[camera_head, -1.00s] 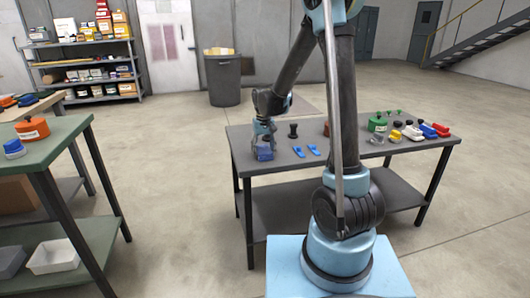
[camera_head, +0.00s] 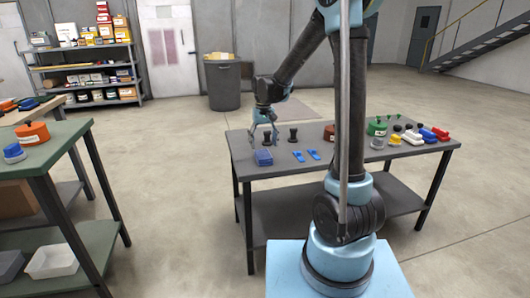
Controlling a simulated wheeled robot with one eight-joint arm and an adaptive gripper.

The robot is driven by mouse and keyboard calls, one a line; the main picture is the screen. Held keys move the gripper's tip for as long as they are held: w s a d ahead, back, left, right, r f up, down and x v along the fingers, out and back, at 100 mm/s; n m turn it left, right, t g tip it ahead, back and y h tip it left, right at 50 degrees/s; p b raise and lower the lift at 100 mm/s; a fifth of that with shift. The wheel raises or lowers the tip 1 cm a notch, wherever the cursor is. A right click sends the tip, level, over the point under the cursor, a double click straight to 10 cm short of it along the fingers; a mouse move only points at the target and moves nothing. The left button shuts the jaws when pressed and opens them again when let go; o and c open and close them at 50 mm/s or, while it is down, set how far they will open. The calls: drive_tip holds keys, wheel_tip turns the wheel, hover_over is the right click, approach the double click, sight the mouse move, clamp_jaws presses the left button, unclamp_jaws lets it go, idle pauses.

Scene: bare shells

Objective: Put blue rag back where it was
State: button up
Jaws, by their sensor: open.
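The blue rag (camera_head: 264,158) looks like a small folded dark-blue block. It lies on the left part of the grey table (camera_head: 360,163), near the front edge. My gripper (camera_head: 264,142) is open and empty, above and slightly behind the rag, with its fingers pointing down. A gap seems to show between the fingertips and the rag. A dark knob-like object (camera_head: 268,139) stands just behind, partly hidden by the fingers.
Two bright blue clips (camera_head: 306,155) and a second dark knob-like object (camera_head: 293,134) are right of the rag. Several coloured items, including a green container (camera_head: 377,127), crowd the table's right end. A green bench (camera_head: 60,150) stands at left.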

sight(264, 154)
wheel_tip(264, 154, up, 5)
drive_tip(key=s+d+r+m+t, duration=0.1)
drive_tip(key=s+d+r, duration=0.2)
drive_tip(key=s+d, duration=1.15)
drive_tip(key=s+d+f, duration=0.2)
drive_tip(key=s+f, duration=0.1)
drive_tip(key=s, duration=0.2)
drive_tip(key=s+d+f+m, duration=0.1)
drive_tip(key=s+d+f, duration=0.2)
drive_tip(key=s, duration=0.3)
drive_tip(key=s+d+f+m+t, duration=0.1)
drive_tip(key=s+d+f, duration=0.1)
drive_tip(key=s, duration=0.4)
drive_tip(key=shift+d+f, duration=0.3)
drive_tip(key=shift+f, duration=0.45)
drive_tip(key=shift+s, duration=0.1)
